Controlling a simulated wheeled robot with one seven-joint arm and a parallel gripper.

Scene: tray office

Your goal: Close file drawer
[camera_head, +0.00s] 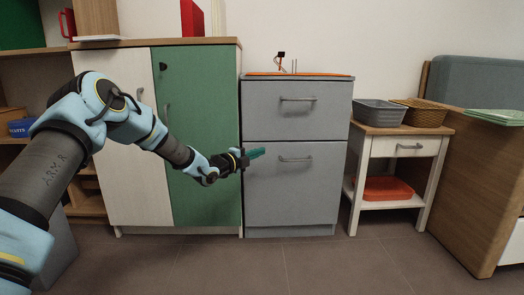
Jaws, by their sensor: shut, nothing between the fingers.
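The grey file cabinet (261,234) stands against the wall at the middle of the view. It has an upper drawer (296,122) and a taller lower drawer (290,195), each with a metal bar handle. Both fronts look about flush with the cabinet, but I cannot tell whether a small gap is left. My gripper (260,153) is shut and empty, with its teal fingers pointing right. It is in front of the lower drawer's upper left corner, left of the handle (296,159). I cannot tell whether the fingers touch the front.
A cupboard with one white door (118,170) and one green door (200,190) stands at the left, behind my arm. A small side table (436,145) with a grey bin (380,113) and a wicker basket (418,115) stands at the right. The floor (290,268) in front is clear.

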